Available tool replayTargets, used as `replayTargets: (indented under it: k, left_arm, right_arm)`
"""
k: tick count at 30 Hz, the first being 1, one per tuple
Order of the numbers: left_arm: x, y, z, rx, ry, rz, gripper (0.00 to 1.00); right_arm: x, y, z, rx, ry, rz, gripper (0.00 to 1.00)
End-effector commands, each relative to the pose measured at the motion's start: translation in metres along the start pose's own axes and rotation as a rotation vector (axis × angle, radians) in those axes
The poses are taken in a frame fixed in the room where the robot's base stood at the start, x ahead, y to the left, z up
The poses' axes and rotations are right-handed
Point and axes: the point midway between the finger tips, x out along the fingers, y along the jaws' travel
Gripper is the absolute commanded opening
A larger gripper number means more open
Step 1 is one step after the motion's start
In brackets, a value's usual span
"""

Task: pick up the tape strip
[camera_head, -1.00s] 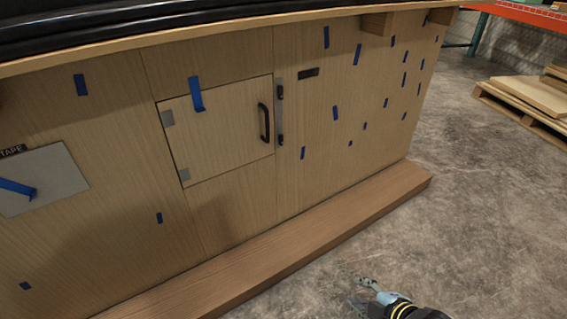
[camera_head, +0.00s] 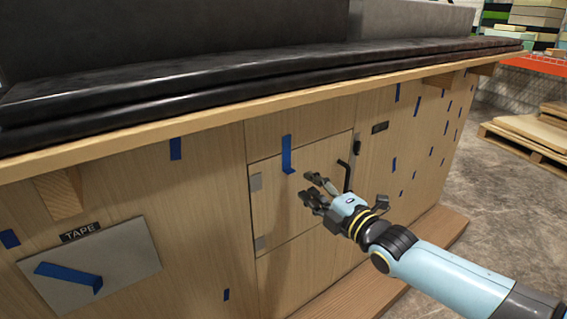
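A blue tape strip (camera_head: 68,276) is on a grey plate (camera_head: 125,262) at the lower left, under a dark TAPE label (camera_head: 80,232). Its right end bends down and seems to stand off the plate. Another blue strip (camera_head: 287,157) hangs near the top of the small wooden door (camera_head: 300,215), its lower end sticking outward. My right gripper (camera_head: 306,186) is open and empty in front of the door, below and right of that strip and apart from it. The fingers point left. My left gripper is out of view.
The door's black handle (camera_head: 344,175) is just behind and right of my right gripper. A wooden ledge with black padding (camera_head: 250,85) overhangs the panel. Several small blue tape pieces (camera_head: 176,149) dot the panel. A wooden step (camera_head: 345,297) runs along its base.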

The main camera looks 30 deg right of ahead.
Motion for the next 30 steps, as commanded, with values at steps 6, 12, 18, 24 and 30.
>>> replayTargets:
  k: [6, 12, 18, 24, 30]
  left_arm:
    - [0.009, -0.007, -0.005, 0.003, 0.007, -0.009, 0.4]
    - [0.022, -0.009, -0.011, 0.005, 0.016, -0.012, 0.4]
    - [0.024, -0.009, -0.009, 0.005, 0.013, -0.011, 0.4]
    - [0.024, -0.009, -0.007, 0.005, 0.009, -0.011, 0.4]
    - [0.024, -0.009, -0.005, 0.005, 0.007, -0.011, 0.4]
  right_arm:
    - [0.02, -0.001, 0.0, 0.002, -0.001, 0.0, 0.33]
    - [0.052, -0.001, -0.001, 0.001, -0.001, 0.0, 0.33]
    - [0.066, 0.001, -0.001, 0.002, -0.001, -0.002, 0.33]
    - [0.065, 0.002, -0.001, 0.002, -0.001, -0.001, 0.29]
    - [0.065, 0.001, -0.001, 0.002, -0.001, -0.001, 0.03]
